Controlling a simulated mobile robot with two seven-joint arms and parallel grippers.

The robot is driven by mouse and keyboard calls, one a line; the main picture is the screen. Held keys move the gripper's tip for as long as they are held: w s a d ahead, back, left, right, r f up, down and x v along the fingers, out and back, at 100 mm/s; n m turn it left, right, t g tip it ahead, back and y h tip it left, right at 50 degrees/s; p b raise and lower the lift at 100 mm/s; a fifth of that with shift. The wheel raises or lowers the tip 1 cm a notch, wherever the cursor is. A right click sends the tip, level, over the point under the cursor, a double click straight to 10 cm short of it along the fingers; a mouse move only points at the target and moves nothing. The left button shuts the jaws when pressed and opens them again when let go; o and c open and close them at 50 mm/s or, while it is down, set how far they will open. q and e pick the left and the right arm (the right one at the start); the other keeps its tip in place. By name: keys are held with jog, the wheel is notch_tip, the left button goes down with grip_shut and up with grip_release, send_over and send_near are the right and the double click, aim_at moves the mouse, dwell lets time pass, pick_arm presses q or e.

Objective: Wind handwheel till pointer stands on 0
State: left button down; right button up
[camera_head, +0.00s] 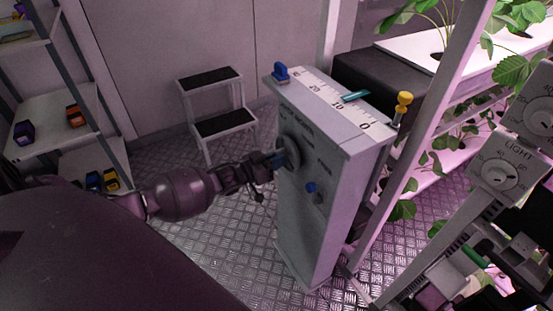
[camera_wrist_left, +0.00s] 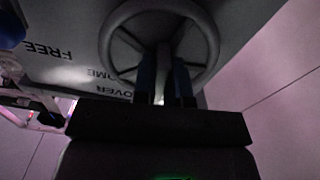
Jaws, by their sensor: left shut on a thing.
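The handwheel (camera_head: 291,152) is a grey spoked wheel on the side of a grey cabinet (camera_head: 322,228). In the left wrist view the handwheel (camera_wrist_left: 206,30) shows its rim and spokes close up. My left gripper (camera_head: 275,161) is shut on it; its blue fingers (camera_wrist_left: 166,78) close around a grey part near the lower rim. On the cabinet top is a white scale (camera_head: 328,100) with numbers running down to 0 at the near right end. The teal pointer (camera_head: 356,96) lies across the scale, away from 0, seemingly between 20 and 10. My right gripper is not seen.
A blue knob (camera_head: 311,187) sits below the wheel and a blue part (camera_head: 281,72) on the cabinet's far top end. A yellow-topped lever (camera_head: 404,99) stands at the right. A step stool (camera_head: 223,124) stands behind. Plant racks and a LIGHT dial (camera_head: 500,173) are at right.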

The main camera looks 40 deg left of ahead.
pick_arm(q)
jog(key=m, duration=0.5)
jog(key=shift+a+m, duration=0.1)
jog(key=shift+m, duration=0.2)
jog(key=m, duration=0.5)
jog(key=shift+a+m+p, duration=0.1)
jog(key=shift+m+p, duration=0.2)
jog(key=shift+p, duration=0.05)
jog(key=c, duration=1.2)
grip_release()
jog(key=shift+o, duration=0.2)
jog(key=p+v, duration=0.1)
jog(key=v, duration=0.9)
jog(key=shift+s+a, duration=0.2)
jog(key=shift+s, duration=0.1)
